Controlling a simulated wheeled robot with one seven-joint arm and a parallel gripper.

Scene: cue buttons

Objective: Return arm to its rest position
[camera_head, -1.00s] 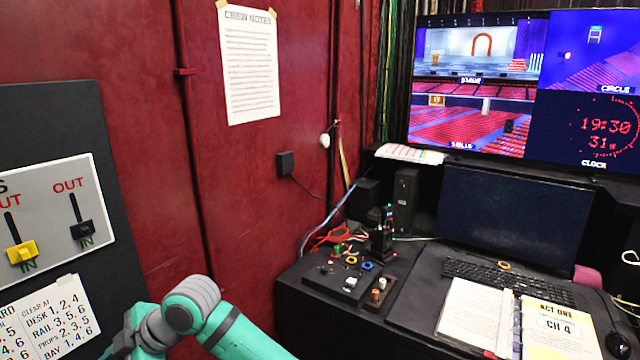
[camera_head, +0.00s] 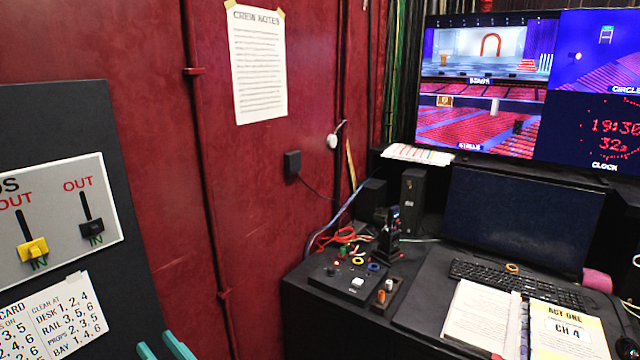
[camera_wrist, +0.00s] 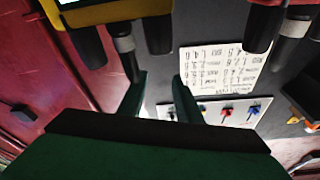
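My gripper (camera_head: 163,342) shows only as two teal fingertips at the bottom edge of the head view, in front of the red wall and right of the dark panel. In the wrist view, its two dark green fingers (camera_wrist: 160,80) stand apart with nothing between them. Most of my arm is out of the head view. The dark panel (camera_head: 75,115) carries a grey plate (camera_head: 60,190) with a yellow lever (camera_head: 33,248) and a black lever (camera_head: 92,228). The wrist view also shows the plate's coloured levers (camera_wrist: 226,112) beyond the fingers.
A black desk (camera_head: 345,325) at the right holds a small button box (camera_head: 350,275), a keyboard (camera_head: 515,283), an open binder (camera_head: 482,322) and a dark screen (camera_head: 520,220). A printed card (camera_head: 55,315) is on the panel.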

